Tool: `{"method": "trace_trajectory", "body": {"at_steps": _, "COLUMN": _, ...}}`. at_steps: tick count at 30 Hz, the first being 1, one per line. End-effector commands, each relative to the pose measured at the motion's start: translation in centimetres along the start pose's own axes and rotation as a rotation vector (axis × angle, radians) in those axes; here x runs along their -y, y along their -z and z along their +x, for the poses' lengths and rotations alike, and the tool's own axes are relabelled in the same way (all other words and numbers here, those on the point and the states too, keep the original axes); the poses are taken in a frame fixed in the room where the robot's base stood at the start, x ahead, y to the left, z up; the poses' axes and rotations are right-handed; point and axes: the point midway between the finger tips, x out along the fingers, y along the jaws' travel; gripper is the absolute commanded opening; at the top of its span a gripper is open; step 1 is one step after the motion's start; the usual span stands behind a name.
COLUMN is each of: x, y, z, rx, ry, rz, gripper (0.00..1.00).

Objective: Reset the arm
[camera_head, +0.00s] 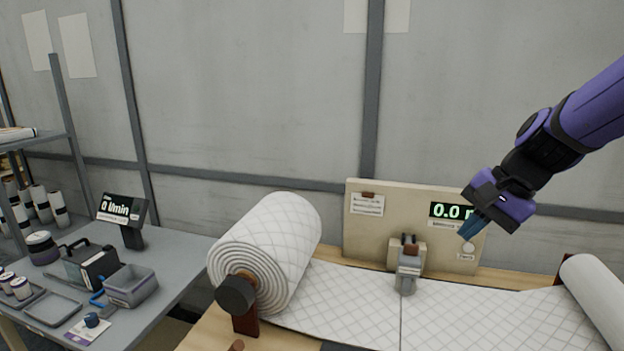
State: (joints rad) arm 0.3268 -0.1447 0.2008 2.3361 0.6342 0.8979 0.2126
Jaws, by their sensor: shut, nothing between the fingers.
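My gripper (469,233) is at the right of the head view, on the end of my purple and black arm. It points down and to the left, with its blue fingers together and nothing held. It appears in front of the beige panel (362,236), over the right side of the panel's display (440,210), which reads "0.0" with the rest covered. The gripper is apart from the white quilted wadding sheet (345,300) lower down.
A large wadding roll (272,250) sits at the bench's left, and another roll (598,295) is at the right edge. A grey device (408,268) stands at the sheet's back. A grey side table (172,275) holds a bin (131,290), trays and a display (122,212).

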Motion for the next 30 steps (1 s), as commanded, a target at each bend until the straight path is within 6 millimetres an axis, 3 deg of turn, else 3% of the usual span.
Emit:
{"method": "trace_trajectory", "body": {"at_steps": 6, "x": -2.1, "y": -4.3, "z": -3.5, "rx": -0.115, "ry": -0.096, "rz": -0.257, "gripper": 0.0}}
{"method": "trace_trajectory", "body": {"at_steps": 15, "x": -6.2, "y": -8.9, "z": -7.7, "rx": -0.272, "ry": -0.217, "rz": -0.579, "gripper": 0.0}}
{"method": "trace_trajectory", "body": {"at_steps": 24, "x": -9.6, "y": -11.1, "z": -10.2, "rx": -0.383, "ry": -0.297, "rz": -0.785, "gripper": 0.0}}
{"method": "trace_trajectory", "body": {"at_steps": 30, "x": -10.1, "y": -11.3, "z": -10.4, "rx": -0.398, "ry": -0.31, "rz": -0.812, "gripper": 0.0}}
